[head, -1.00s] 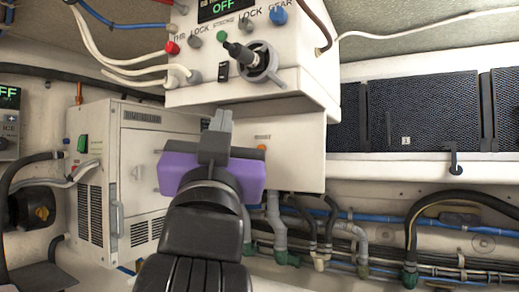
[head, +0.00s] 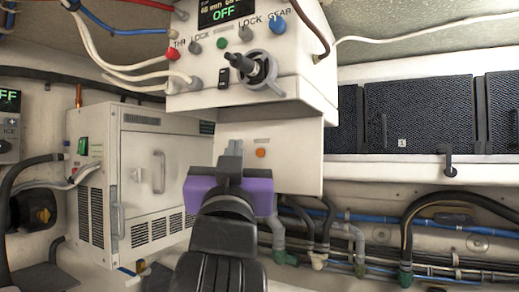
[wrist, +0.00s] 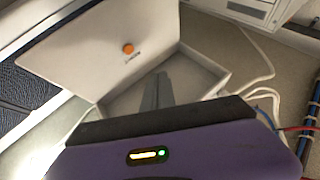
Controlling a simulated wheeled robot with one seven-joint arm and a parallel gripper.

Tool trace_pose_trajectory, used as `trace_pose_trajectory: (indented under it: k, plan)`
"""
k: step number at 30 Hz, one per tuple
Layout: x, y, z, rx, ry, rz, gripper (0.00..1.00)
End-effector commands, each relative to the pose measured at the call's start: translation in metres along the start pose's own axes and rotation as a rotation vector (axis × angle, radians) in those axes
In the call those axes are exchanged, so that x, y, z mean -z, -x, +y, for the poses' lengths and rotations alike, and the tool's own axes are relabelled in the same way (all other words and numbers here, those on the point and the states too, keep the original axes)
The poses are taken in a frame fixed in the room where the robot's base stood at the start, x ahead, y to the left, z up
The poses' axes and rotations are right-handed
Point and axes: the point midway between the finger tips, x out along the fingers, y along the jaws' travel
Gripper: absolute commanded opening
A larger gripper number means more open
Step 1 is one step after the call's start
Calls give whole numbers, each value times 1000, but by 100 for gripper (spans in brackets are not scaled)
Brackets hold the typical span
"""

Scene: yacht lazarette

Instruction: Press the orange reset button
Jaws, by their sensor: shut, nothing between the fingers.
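The orange reset button (head: 261,153) is a small round button on the white panel (head: 290,160) under the control box, with a small dark label above it in the head view. In the wrist view the orange button (wrist: 128,48) shows on the white panel, upper left of my fingers. My gripper (head: 232,152) has a purple body and grey fingers held together with nothing between them. In the head view its fingertips are left of the button and at about its height. In the wrist view my gripper (wrist: 162,80) is apart from the button.
The control box (head: 245,90) with a lever (head: 250,66), coloured knobs and an OFF display overhangs the panel. A white cabinet (head: 150,180) stands at left. Pipes and hoses (head: 350,235) run below right. Dark speaker-like panels (head: 420,115) line the right.

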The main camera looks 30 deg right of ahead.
Motion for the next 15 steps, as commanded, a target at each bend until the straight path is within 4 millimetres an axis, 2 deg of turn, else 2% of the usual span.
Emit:
trace_pose_trajectory:
  k: [6,15]
  plan:
    - [-14,-22,16,-2,2,-1,0]
    - [-26,-37,27,0,0,1,0]
